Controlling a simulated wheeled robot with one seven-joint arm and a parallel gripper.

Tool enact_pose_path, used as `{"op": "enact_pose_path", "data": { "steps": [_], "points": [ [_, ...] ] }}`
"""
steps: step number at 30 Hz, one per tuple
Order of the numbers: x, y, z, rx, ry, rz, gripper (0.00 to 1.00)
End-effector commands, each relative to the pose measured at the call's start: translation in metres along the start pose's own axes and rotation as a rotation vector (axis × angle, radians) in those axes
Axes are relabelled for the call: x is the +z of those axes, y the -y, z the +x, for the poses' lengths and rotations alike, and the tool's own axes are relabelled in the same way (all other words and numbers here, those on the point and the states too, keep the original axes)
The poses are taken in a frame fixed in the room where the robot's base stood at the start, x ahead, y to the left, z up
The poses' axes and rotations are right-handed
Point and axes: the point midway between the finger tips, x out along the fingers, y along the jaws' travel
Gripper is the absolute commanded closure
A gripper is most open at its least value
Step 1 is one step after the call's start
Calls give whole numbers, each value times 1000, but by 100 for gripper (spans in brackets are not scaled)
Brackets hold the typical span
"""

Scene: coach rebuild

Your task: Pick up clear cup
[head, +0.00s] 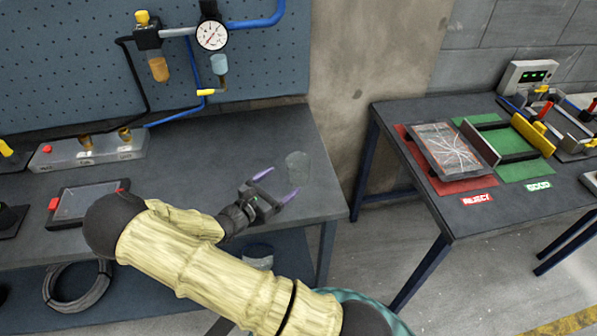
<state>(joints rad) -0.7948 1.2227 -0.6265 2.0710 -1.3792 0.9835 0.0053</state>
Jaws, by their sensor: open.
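The clear cup (297,167) stands on the dark workbench near its right end. It is see-through and faint against the bench top. My gripper (277,183) is open, with two purple fingertips pointing toward the cup. The cup appears just beyond the fingertips, up and to the right in the head view. Nothing is between the fingers. I cannot tell the exact gap between fingers and cup.
A tablet (88,200) and a grey fitting block (88,153) lie on the bench's left. A pegboard (80,60) with a gauge (212,35) rises behind. A second table (490,215) stands right, across a gap. Bench space around the cup is clear.

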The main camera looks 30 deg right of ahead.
Motion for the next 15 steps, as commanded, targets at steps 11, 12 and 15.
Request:
{"op": "enact_pose_path", "data": {
  "steps": [11, 12, 15],
  "points": [
    [-4, 0, 13, -1, 0, 1, 13],
    [-4, 0, 13, -1, 0, 1, 13],
    [-3, 0, 15, -2, 0, 0, 13]
  ]
}}
